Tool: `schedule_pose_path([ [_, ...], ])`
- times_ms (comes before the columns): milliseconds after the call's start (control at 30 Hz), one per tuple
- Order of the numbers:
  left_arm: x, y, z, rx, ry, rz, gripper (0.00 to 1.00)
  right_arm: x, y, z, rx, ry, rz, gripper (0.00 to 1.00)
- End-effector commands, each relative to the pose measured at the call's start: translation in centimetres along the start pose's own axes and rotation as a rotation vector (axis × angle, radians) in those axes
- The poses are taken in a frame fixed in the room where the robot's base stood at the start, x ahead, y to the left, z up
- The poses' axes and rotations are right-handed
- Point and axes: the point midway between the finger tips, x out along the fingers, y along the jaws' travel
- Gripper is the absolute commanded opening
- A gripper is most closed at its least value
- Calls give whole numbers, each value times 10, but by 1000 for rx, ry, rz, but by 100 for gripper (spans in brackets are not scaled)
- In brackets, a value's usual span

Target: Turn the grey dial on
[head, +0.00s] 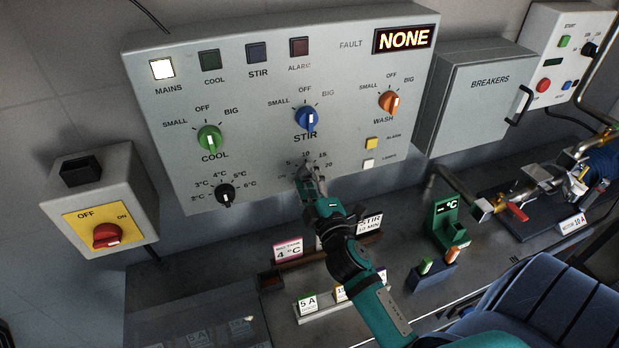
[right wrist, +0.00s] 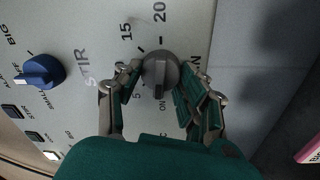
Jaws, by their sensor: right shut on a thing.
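The grey dial (right wrist: 159,68) is a round knob on the sloped grey panel, below the blue STIR knob (head: 306,118). Numbers such as 5, 10, 15 and 20 surround it, some covered by my fingers. My right gripper (head: 308,170) is at the dial and hides most of it in the head view. In the right wrist view, the fingers of my right gripper (right wrist: 160,84) are on either side of the dial and shut on it. A small pale mark shows on the dial's lower part there; its exact setting is hard to read. My left gripper is not in view.
Other knobs stand nearby: green COOL (head: 209,138), orange WASH (head: 389,103) and a black temperature knob (head: 225,195). A red OFF/ON switch (head: 107,235) is at left. The MAINS lamp (head: 162,69) is lit white; the fault display (head: 404,39) reads NONE. Label cards (head: 288,249) stand below.

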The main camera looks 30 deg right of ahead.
Motion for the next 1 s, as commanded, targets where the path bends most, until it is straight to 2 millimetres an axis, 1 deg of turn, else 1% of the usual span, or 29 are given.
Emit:
schedule_pose_path([
  [100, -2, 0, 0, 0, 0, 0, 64, 0, 2, -1, -53, 8, 2, 8],
  [300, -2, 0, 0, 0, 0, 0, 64, 0, 1, -1, -103, 11, 1, 8],
  [800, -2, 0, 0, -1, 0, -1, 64, 0, 1, -1, -121, 12, 1, 8],
  [833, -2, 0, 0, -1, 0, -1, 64, 0, 1, -1, -121, 11, 1, 42],
  [1000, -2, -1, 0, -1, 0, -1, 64, 0, 0, 0, -119, 11, 0, 64],
])
